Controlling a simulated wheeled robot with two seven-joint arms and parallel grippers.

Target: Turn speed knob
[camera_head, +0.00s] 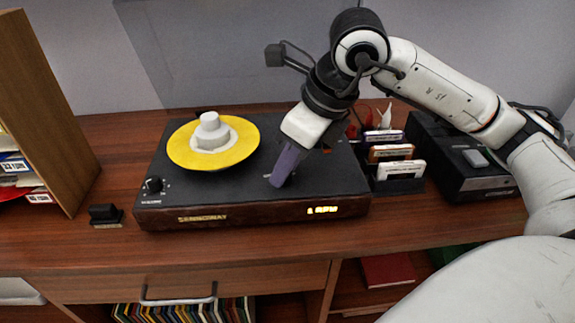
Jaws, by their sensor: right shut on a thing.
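My right gripper (279,181) points down with purple fingers at the right front of the unit's top. It is shut on what seems to be the speed knob, which the fingers hide. A small black knob (153,184) stands at the unit's left front corner, with a label too small to read surely. A lit display (322,210) glows at the right of the front panel. My left gripper is out of view.
Several cartridges (400,170) stand in a rack right of the unit, with a black box (475,180) beside them. A wooden shelf (45,110) stands at the left edge. A small black object (104,213) lies left of the unit. The desk front (200,250) is clear.

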